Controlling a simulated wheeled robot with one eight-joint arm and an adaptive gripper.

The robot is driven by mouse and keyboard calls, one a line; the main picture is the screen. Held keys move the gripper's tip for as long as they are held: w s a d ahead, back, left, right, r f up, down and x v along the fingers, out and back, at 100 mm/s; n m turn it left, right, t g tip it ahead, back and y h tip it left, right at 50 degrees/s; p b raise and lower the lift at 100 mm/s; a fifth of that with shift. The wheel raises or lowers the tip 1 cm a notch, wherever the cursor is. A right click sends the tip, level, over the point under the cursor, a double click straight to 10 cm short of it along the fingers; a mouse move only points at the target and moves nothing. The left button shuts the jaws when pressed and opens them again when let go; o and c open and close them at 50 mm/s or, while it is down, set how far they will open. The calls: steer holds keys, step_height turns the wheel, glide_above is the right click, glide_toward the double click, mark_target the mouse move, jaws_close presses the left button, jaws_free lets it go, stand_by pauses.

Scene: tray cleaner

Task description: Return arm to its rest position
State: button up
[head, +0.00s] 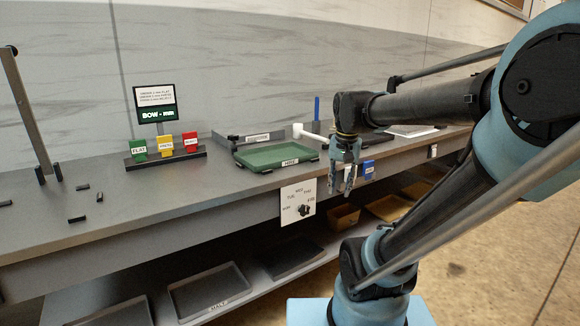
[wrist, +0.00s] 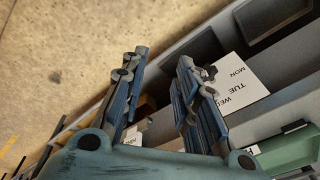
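My gripper (head: 341,190) hangs fingers-down in front of the bench's front edge, to the right of the white dial panel (head: 298,203). The dial panel also shows in the wrist view (wrist: 236,84), beside the right finger. A blue labelled block (head: 368,168) sits just behind and right of the gripper, partly hidden by it.
The green tray (head: 277,157) lies on the grey bench (head: 130,205). Green (head: 139,150), yellow (head: 165,146) and red (head: 190,142) blocks stand below a small sign (head: 156,103). Dark trays (head: 208,290) and brown bins (head: 343,216) sit on the lower shelf. Floor is open at right.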

steer(key=s+d+f+n, duration=0.3)
steer(key=s+f, duration=0.7)
steer(key=f, duration=0.2)
steer(key=shift+d+f+n+t, duration=0.25)
steer(key=shift+d+n+t, duration=0.05)
steer(key=shift+n, duration=0.1)
steer(key=shift+s, duration=0.1)
